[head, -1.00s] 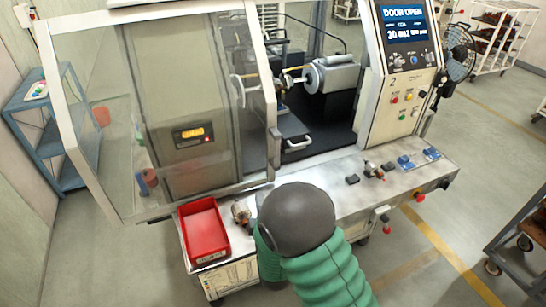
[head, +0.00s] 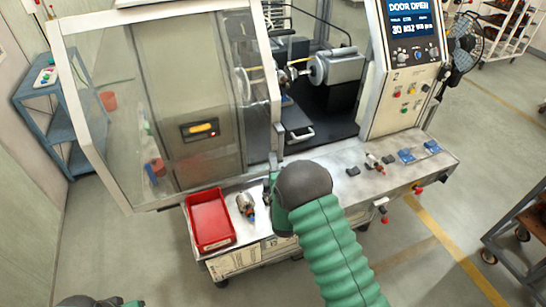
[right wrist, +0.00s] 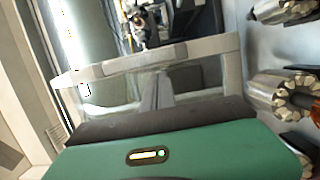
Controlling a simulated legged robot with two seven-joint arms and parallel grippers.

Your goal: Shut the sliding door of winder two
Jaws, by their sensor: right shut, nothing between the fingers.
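The sliding door (head: 268,70) of winder two is a pale-framed clear panel on the left of the machine. The opening to its right is uncovered, showing the winding spindle (head: 318,70), and the screen (head: 407,18) reads DOOR OPEN. A vertical handle (head: 278,138) is on the door's right edge. My right gripper (head: 271,178) is shut and empty, close below the handle; I cannot tell whether they touch. In the right wrist view its grey fingers (right wrist: 157,66) are together. Only a piece of my left gripper (head: 130,303) shows at the bottom left; its fingers are hidden.
A red bin (head: 209,246) and a small armature (head: 246,204) sit on the front ledge, left of my right gripper. Switches and blue parts (head: 407,156) lie on the ledge to the right. A blue shelf (head: 42,135) stands left; a cart (head: 515,240) stands right.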

